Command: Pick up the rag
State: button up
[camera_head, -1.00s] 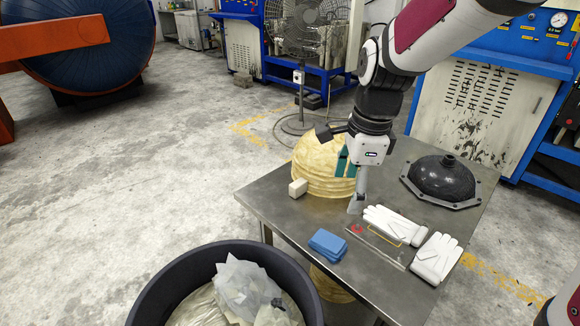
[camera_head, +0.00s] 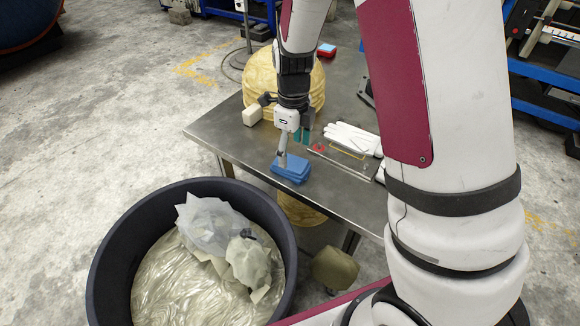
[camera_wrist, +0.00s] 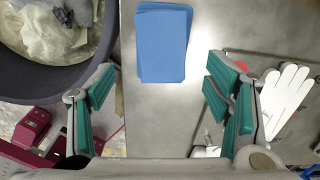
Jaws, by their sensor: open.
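The rag (camera_head: 292,172) is a folded blue cloth lying flat near the front edge of the metal table (camera_head: 228,137). In the wrist view the rag (camera_wrist: 162,45) lies at the top, between the lines of my fingers and ahead of the fingertips. My gripper (camera_head: 290,150) is over the table right at the rag in the head view. In the wrist view my gripper (camera_wrist: 160,88) is open and empty, its teal finger pads wide apart. Its fingers do not visibly touch the rag.
A large dark bin (camera_head: 112,230) with crumpled plastic stands left of the table. A cream block (camera_head: 252,115) and yellow roll (camera_head: 262,80) sit behind my gripper. White gloves (camera_head: 352,138) and a red item (camera_head: 319,147) lie to the right.

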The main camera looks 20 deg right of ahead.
aim_at(291, 162)
jog(key=shift+w+a+f+b, duration=0.15)
jog(key=shift+f+b, duration=0.1)
jog(key=shift+f, duration=0.7)
jog(key=shift+w+d+f+b, duration=0.1)
jog(key=shift+f+b, duration=0.2)
jog(key=shift+f, duration=0.6)
jog(key=shift+w+a+f+b, duration=0.15)
jog(key=shift+f+b, duration=0.1)
jog(key=shift+f, duration=0.7)
jog(key=shift+d, duration=0.1)
jog(key=c, duration=1.2)
